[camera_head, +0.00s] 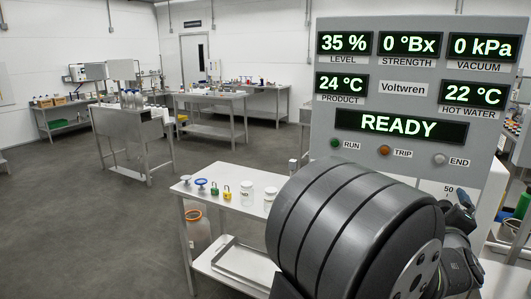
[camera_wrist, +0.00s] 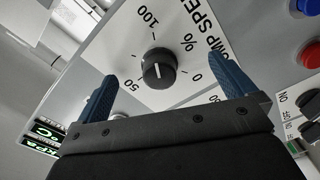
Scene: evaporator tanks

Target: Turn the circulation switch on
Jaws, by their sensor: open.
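The circulation switch cannot be told for sure. At the right edge of the wrist view are black switches (camera_wrist: 311,101) on white plates with "ON" style lettering, partly cut off; their names are not readable. My gripper (camera_wrist: 165,70) is open, with two blue fingers apart and nothing between them. It is over the pump speed plate, with the black pump speed knob (camera_wrist: 159,65) showing between the fingers; contact cannot be told. In the head view only a blue fingertip (camera_head: 464,197) shows beside my dark arm, in front of the control panel (camera_head: 330,80).
Blue (camera_wrist: 306,6) and red (camera_wrist: 311,55) push buttons stick out at the right of the wrist view. The panel's main display (camera_head: 401,125) reads READY. A side table (camera_head: 232,205) holds jars and padlocks. Open floor lies to the left.

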